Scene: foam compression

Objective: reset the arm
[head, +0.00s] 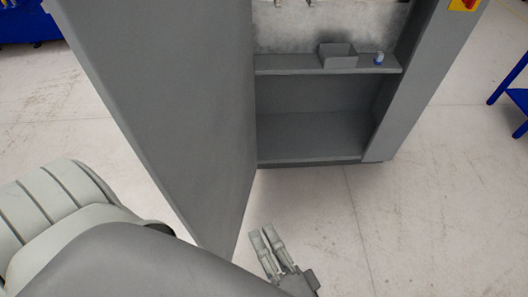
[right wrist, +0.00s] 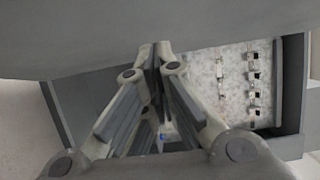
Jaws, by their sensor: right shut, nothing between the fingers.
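My right gripper (head: 261,234) is at the bottom middle of the head view, in front of the open cabinet and beside the lower end of its grey door (head: 165,90). It also shows in the right wrist view (right wrist: 156,48), where its fingertips meet with nothing between them. The grey cabinet (head: 425,85) stands open, and its door is on the left of the opening. My right gripper is apart from the shelf inside. My left gripper is not seen.
On the cabinet shelf (head: 290,64) are a small grey open box (head: 338,57) and a small blue-and-white item (head: 379,58). A red and yellow switch (head: 465,4) is on the cabinet's right side. Blue frames (head: 515,95) stand at far right. The floor right of my gripper is clear.

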